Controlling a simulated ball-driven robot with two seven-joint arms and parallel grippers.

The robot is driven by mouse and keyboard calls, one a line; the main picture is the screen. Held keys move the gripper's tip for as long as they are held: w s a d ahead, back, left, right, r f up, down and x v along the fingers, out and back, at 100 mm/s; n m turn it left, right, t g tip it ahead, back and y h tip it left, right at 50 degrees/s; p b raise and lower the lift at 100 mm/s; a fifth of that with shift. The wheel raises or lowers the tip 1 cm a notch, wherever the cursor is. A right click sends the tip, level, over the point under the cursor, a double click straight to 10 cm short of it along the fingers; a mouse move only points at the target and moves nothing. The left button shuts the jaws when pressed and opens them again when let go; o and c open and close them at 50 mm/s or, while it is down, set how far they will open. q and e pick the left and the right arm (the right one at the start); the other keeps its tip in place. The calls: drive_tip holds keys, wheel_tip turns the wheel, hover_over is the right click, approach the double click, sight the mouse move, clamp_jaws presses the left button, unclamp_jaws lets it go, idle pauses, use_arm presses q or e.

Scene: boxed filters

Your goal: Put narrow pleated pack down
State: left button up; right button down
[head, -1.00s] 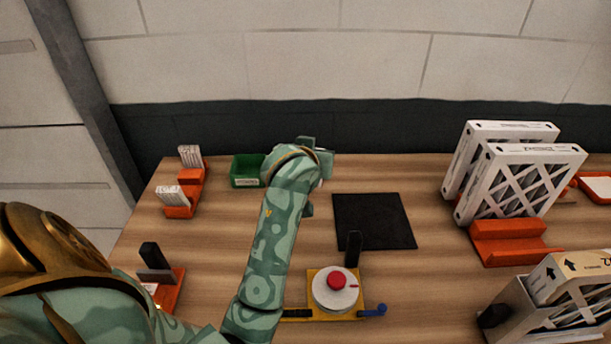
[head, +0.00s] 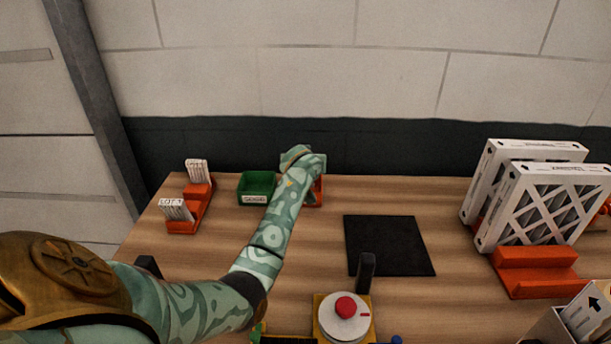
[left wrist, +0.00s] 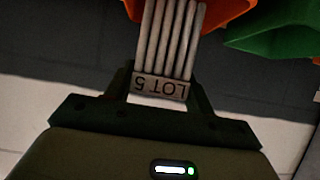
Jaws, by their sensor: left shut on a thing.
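A narrow pleated pack (left wrist: 168,45) with white pleats and a "LOT 5" label is held in my left gripper (left wrist: 158,88), between its two dark fingers. In the left wrist view, the pack's far end lies between orange parts of a holder (left wrist: 228,12). I cannot tell whether it is fully seated. In the head view, this orange holder (head: 318,194) shows beside my left wrist at the back of the table, right of the green bin (head: 256,189). My arm hides the pack and fingers there. My right gripper is in neither view.
Two similar packs (head: 197,171) stand in orange holders (head: 190,222) at the left. A black mat (head: 388,245) lies bare mid-table. A red-knobbed device (head: 345,308) is in front. Large white-framed filters (head: 545,210) stand at the right. A dark wall band (head: 400,150) runs behind.

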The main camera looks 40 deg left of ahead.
use_arm(q)
wheel_tip(320, 180, down, 4)
drive_tip(key=shift+w+a+r+b, duration=0.1)
drive_tip(key=shift+a+r+b, duration=0.1)
drive_tip(key=shift+b, duration=0.5)
drive_tip(key=shift+r, duration=0.1)
drive_tip(key=shift+d, duration=0.1)
drive_tip(key=o, duration=1)
drive_tip(key=shift+o, duration=0.2)
drive_tip(key=shift+s+d+r+p, duration=0.2)
drive_tip(key=shift+r+p, duration=0.05)
drive_tip(key=shift+p, duration=0.1)
drive_tip(key=p+v, duration=0.3)
drive_tip(key=v, duration=0.8)
drive_tip(key=shift+p, duration=0.4)
